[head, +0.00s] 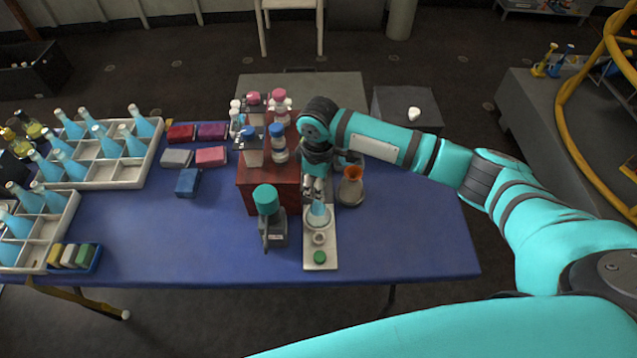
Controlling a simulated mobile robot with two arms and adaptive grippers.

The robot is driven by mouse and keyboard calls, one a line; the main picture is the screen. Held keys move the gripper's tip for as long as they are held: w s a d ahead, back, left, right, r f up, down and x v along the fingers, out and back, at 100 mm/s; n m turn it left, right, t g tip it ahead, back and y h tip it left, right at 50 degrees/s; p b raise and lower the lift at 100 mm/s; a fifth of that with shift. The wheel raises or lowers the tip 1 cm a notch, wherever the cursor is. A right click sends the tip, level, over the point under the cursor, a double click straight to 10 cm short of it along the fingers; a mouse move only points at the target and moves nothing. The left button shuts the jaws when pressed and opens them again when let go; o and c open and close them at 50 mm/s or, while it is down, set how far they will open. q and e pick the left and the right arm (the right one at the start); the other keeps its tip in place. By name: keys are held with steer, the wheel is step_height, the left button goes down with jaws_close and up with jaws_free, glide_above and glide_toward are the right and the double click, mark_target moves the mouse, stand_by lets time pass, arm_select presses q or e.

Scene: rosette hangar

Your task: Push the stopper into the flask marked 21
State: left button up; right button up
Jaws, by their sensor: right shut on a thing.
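A small conical flask with light-blue contents (318,215) stands upright on the back part of a narrow white board (331,246). My right gripper (316,192) points down and is shut at the top of this flask, around its neck. The fingers hide the flask's mouth, and I cannot make out a stopper there. No number on the flask is readable. A small pale ring-shaped piece (319,238) and a green round piece (319,257) lie in front of the flask on the board. My left gripper is not in view.
A red box (268,192) with several capped bottles is at the left. A grey device with a teal top (267,201) stands beside the board. Crates of blue flasks (118,175) fill the table's left. The right side of the blue table (420,235) is clear.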

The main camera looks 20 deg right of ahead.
steer(key=shift+f, duration=0.15)
steer(key=shift+f, duration=0.6)
steer(key=shift+f, duration=0.1)
stand_by(0.3)
steer(key=shift+f, duration=0.35)
steer(key=o, duration=0.9)
steer(key=shift+o, duration=0.5)
steer(key=o, duration=0.4)
